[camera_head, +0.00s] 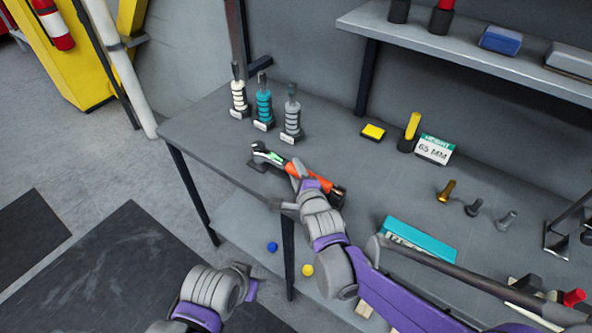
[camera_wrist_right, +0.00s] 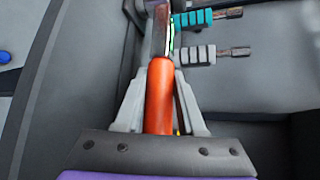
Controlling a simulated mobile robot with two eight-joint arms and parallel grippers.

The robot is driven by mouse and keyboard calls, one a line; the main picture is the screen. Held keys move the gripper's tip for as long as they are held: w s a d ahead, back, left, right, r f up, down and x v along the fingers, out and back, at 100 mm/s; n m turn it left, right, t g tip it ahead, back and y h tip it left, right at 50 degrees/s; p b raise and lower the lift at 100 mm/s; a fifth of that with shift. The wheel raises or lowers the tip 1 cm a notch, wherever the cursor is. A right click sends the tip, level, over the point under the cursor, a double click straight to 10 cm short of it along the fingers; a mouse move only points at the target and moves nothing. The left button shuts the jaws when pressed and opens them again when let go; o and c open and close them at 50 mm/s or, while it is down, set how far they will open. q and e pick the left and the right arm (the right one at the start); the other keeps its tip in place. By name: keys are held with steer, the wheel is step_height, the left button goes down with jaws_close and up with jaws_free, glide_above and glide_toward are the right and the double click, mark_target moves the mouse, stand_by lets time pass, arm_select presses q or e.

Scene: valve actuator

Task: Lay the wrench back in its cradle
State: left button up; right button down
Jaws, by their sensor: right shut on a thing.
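The wrench (camera_head: 300,172) has an orange handle and a metal head pointing to the back left. In the head view it is at the left part of the grey bench, low over or on the dark cradle (camera_head: 257,165); I cannot tell whether it touches. The handle also shows in the right wrist view (camera_wrist_right: 160,92). My right gripper (camera_head: 304,178) is shut on the orange handle, one finger on each side; it also shows in the right wrist view (camera_wrist_right: 160,108). My left gripper (camera_head: 250,280) is low, in front of the bench and away from the wrench; its opening is unclear.
Three ringed tools, white (camera_head: 239,98), teal (camera_head: 263,106) and grey (camera_head: 292,116), stand behind the wrench. A yellow block (camera_head: 373,132), a sign (camera_head: 434,149), small bolts (camera_head: 446,191) and a teal box (camera_head: 418,239) are to the right. A shelf (camera_head: 470,55) overhangs the back.

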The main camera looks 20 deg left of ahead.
steer(key=shift+c, duration=2.1)
jaws_free()
steer(key=shift+f, duration=0.1)
steer(key=v, duration=1.1)
steer(key=shift+p, duration=0.35)
steer(key=d+n, duration=0.1)
steer(key=d, duration=0.1)
steer(key=d+n+h+p, duration=0.1)
steer(key=d, duration=0.2)
steer(key=s+d+n+g+h, duration=0.1)
steer(key=d, duration=0.2)
steer(key=shift+f, duration=0.15)
steer(key=s+d+n+h, duration=0.1)
steer(key=d, duration=0.1)
steer(key=s+d+n+g+h+p, duration=0.1)
steer(key=d, duration=0.2)
steer(key=s+d+n+g, duration=0.1)
steer(key=s+d+n, duration=0.1)
steer(key=d, duration=0.1)
steer(key=shift+f+h+p, duration=0.3)
steer(key=shift+f+h, duration=0.1)
steer(key=s+d+f+n+g+h+p, duration=0.2)
steer(key=s+d+n+g, duration=0.2)
steer(key=s+d+n, duration=0.4)
steer(key=s+d, duration=0.3)
steer(key=s, duration=0.1)
steer(key=shift+s+g+h, duration=0.3)
steer(key=shift+s, duration=0.1)
